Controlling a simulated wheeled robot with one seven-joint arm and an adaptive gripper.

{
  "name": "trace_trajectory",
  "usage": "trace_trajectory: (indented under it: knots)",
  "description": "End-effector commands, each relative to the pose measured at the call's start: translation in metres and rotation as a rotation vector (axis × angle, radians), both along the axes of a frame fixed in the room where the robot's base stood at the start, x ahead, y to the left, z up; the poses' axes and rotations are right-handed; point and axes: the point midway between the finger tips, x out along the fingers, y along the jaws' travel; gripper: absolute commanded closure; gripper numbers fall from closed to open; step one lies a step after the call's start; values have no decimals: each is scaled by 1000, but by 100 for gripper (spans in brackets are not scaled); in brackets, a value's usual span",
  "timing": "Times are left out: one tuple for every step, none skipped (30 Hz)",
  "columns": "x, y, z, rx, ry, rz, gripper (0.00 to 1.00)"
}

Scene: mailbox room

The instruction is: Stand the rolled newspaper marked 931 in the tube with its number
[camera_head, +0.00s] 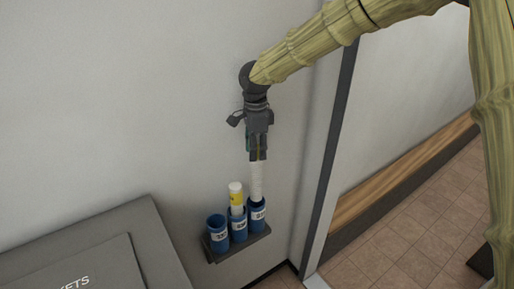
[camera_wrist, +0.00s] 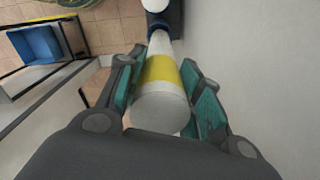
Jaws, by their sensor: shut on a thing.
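My gripper (camera_head: 258,157) points down and is shut on a white rolled newspaper (camera_head: 257,180). In the wrist view the jaws grip this newspaper (camera_wrist: 160,110) around its yellow band; I see no number on it. Its lower end is at the mouth of the right blue tube (camera_head: 257,217), and looks to be inside; how deep is hidden. The middle blue tube (camera_head: 238,231) holds another white roll with a yellow band (camera_head: 236,197), leaning slightly. The left blue tube (camera_head: 217,240) looks empty. The tubes bear white labels too small to read for certain.
The tubes stand on a dark shelf (camera_head: 240,249) against the pale wall. A grey box (camera_head: 90,255) with lettering is at the lower left. A dark door frame (camera_head: 335,150) is to the right. In the wrist view a blue bin (camera_wrist: 35,46) shows at the upper left.

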Motion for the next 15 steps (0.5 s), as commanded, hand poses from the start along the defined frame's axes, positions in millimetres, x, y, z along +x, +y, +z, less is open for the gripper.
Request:
trace_trajectory:
  knots:
    - [0, 0, -4, 0, 0, 0, 100]
    - [0, 0, -6, 1, 1, 0, 100]
    - [0, 0, -8, 1, 1, 0, 100]
    - [0, 0, -10, 1, 2, 0, 100]
    - [0, 0, -12, 1, 2, 1, 100]
    - [0, 0, -15, 0, 2, 1, 100]
    - [0, 0, -16, 0, 1, 1, 100]
    - [0, 0, -18, 0, 1, 1, 100]
    - [0, 0, -20, 0, 1, 0, 100]
    - [0, 0, -22, 0, 1, 0, 100]
    - [0, 0, -24, 0, 1, 0, 100]
    - [0, 0, -26, 0, 1, 0, 100]
    - [0, 0, -28, 0, 1, 0, 100]
    - [0, 0, -30, 0, 1, 1, 100]
    - [0, 0, -33, 0, 2, 1, 100]
